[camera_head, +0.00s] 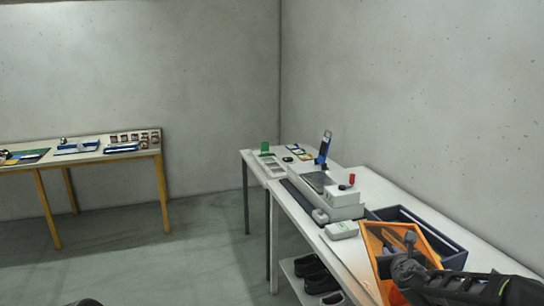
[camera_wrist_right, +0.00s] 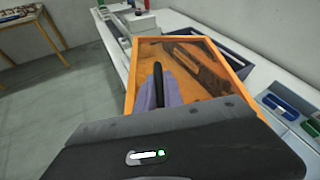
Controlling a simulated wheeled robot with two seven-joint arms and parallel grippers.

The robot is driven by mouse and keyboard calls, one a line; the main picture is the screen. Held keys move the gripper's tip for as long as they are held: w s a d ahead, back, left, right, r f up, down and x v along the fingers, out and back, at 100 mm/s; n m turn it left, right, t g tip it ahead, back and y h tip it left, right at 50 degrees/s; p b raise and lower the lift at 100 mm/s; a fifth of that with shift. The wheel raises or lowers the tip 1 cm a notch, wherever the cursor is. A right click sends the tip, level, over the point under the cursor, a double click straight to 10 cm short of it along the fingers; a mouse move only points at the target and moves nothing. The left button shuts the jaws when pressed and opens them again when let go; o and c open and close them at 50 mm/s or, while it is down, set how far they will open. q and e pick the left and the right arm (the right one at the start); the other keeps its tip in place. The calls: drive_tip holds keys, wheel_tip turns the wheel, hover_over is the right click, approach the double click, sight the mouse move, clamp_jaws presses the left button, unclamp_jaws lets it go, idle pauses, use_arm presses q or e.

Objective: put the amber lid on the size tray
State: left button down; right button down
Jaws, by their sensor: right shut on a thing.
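The amber lid (camera_head: 378,238) has an orange rim and a see-through amber panel. My right gripper (camera_head: 408,250) is shut on the lid and holds it tilted over the front of the white table. In the right wrist view the lid (camera_wrist_right: 220,60) fills the middle, with the gripper fingers (camera_wrist_right: 157,88) in front of it. A dark blue tray (camera_head: 440,238), likely the size tray, stands on the table behind the lid. It also shows in the wrist view (camera_wrist_right: 235,47), partly hidden by the lid. Only a dark piece of my left arm may show at the bottom edge; its gripper is not visible.
A white device with a red knob (camera_head: 351,179) and a small white box (camera_head: 341,230) stand on the table (camera_head: 480,258), left of the tray. Dark shoes (camera_head: 318,277) lie on a shelf below. Another table (camera_head: 90,152) stands far left. The floor between is clear.

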drive_tip(key=s+a+f+n+y+b, duration=0.1)
drive_tip(key=s+a+f+y+b, duration=0.1)
drive_tip(key=s+a+f+b, duration=0.4)
drive_tip(key=s+a+f, duration=0.4)
drive_tip(key=a+f, duration=0.2)
drive_tip(key=f, duration=0.2)
drive_tip(key=shift+s+a+n, duration=0.25)
drive_tip(key=shift+a+n, duration=0.1)
drive_tip(key=shift+n, duration=0.05)
drive_tip(key=shift+r, duration=0.1)
